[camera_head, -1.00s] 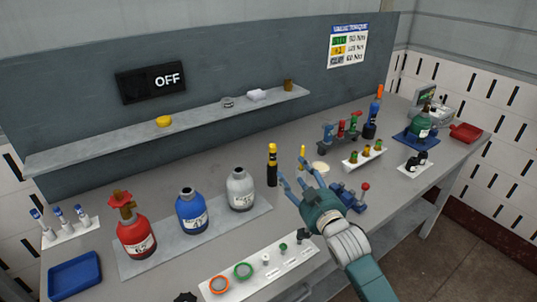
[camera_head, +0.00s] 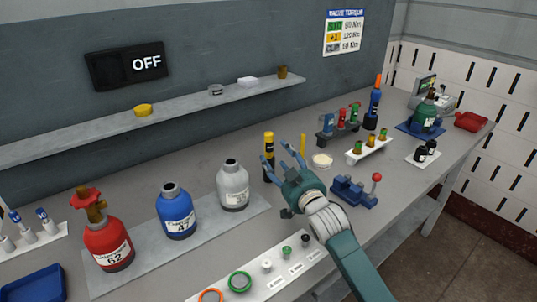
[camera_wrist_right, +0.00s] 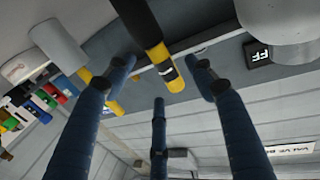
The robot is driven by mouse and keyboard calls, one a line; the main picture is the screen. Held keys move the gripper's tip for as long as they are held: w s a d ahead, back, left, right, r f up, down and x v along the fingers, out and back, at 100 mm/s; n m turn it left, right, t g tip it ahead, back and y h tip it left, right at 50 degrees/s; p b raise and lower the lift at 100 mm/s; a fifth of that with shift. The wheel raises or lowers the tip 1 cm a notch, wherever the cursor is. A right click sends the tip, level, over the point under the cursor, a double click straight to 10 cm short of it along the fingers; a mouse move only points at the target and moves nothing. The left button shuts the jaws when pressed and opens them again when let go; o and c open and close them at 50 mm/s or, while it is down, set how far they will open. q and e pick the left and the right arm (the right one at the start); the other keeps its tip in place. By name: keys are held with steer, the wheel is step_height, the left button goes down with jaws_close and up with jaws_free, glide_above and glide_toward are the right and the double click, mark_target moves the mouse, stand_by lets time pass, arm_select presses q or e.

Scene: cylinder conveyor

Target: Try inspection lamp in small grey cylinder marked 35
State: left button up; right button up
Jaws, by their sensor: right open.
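The inspection lamp appears to be the upright black and yellow stick (camera_head: 268,148) on the bench. It also shows in the right wrist view (camera_wrist_right: 140,20), ahead of and between the fingers. The small grey cylinder (camera_head: 233,186) stands on a grey mat left of the lamp, its neck open at the top; its label is too small to read. My right gripper (camera_head: 284,155) is open and empty, its fingers reaching around the lamp's near side. Its spread fingers also show in the wrist view (camera_wrist_right: 160,72). I cannot tell whether they touch the lamp. My left gripper is not in view.
A blue cylinder marked 47 (camera_head: 176,212) and a red one marked 62 (camera_head: 108,247) share the mat (camera_head: 140,262). A thin yellow stick (camera_head: 303,144) and a white dish (camera_head: 322,161) stand close to the right hand. A blue vise-like device (camera_head: 352,192) is to its right.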

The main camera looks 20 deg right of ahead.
mark_target(272, 151)
steer(key=shift+w+f, duration=0.15)
steer(key=shift+w, duration=0.6)
steer(key=shift+w+f+b, duration=0.1)
steer(key=shift+w+b, duration=0.25)
steer(key=shift+b, duration=0.25)
steer(key=w+b, duration=0.2)
steer(key=w, duration=0.1)
steer(key=shift+w+a+b, duration=0.15)
steer(key=shift+a+b, duration=0.05)
steer(key=shift+b, duration=0.15)
steer(key=shift+w, duration=0.55)
steer(key=shift+s, duration=0.1)
steer(key=shift+c, duration=1)
steer(key=c, duration=1.1)
